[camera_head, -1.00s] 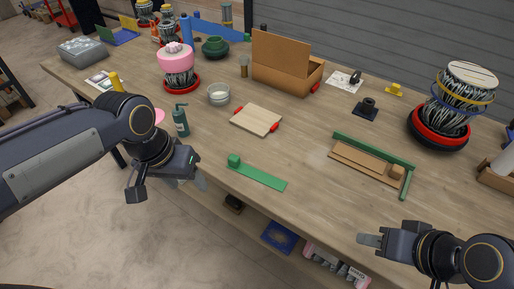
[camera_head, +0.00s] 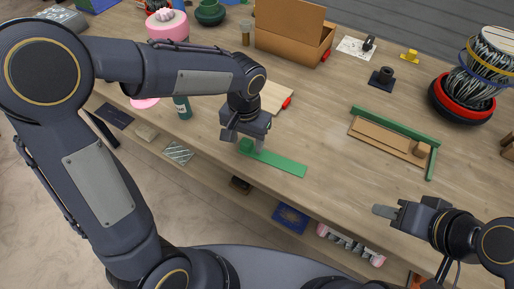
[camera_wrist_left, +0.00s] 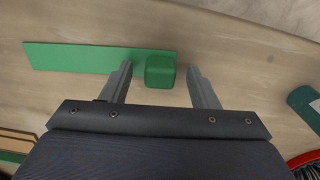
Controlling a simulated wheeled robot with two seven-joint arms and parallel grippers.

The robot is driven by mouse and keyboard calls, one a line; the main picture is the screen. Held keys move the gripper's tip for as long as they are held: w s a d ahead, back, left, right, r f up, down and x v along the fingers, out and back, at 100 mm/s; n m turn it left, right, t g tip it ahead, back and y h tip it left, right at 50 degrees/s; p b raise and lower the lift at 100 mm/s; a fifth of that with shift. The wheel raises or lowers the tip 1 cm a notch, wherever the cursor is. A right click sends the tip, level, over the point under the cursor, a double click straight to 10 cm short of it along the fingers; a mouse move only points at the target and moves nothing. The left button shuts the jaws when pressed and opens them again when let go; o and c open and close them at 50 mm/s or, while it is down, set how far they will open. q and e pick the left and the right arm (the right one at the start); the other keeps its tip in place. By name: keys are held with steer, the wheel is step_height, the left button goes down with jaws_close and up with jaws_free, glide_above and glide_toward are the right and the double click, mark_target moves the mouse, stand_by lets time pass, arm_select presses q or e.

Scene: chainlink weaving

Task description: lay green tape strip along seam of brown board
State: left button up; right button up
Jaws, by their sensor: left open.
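The green tape strip (camera_head: 278,164) lies flat on the table near its front edge, with a small green block (camera_head: 246,146) at its left end. My left gripper (camera_head: 237,137) is over that block. In the left wrist view the open fingers (camera_wrist_left: 160,80) stand on either side of the green block (camera_wrist_left: 160,71), with gaps to it, and the strip (camera_wrist_left: 90,58) runs off to the left. The brown board (camera_head: 382,143) lies to the right, with a green L-shaped frame (camera_head: 395,125) along its back and right sides. My right gripper (camera_head: 384,210) is near the front edge, its finger opening unclear.
A wooden board with red ends (camera_head: 277,98) lies behind my left gripper. An open cardboard box (camera_head: 290,45) stands at the back, and a green bottle (camera_head: 182,106) at the left. The table between strip and brown board is clear.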

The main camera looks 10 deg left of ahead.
arm_select(q)
steer(key=shift+f, duration=0.4)
steer(key=c, duration=1)
steer(key=shift+r, duration=0.1)
steer(key=shift+c, duration=0.2)
steer(key=shift+r, duration=0.55)
step_height(320, 180, up, 2)
steer(key=shift+s+d+r, duration=0.1)
steer(key=shift+s+r, duration=0.05)
steer(key=shift+r, duration=0.1)
steer(key=s+d+r+b, duration=0.1)
steer(key=s+d+r, duration=0.5)
steer(key=s+r, duration=0.3)
steer(key=s, duration=0.3)
steer(key=shift+d+r, duration=0.2)
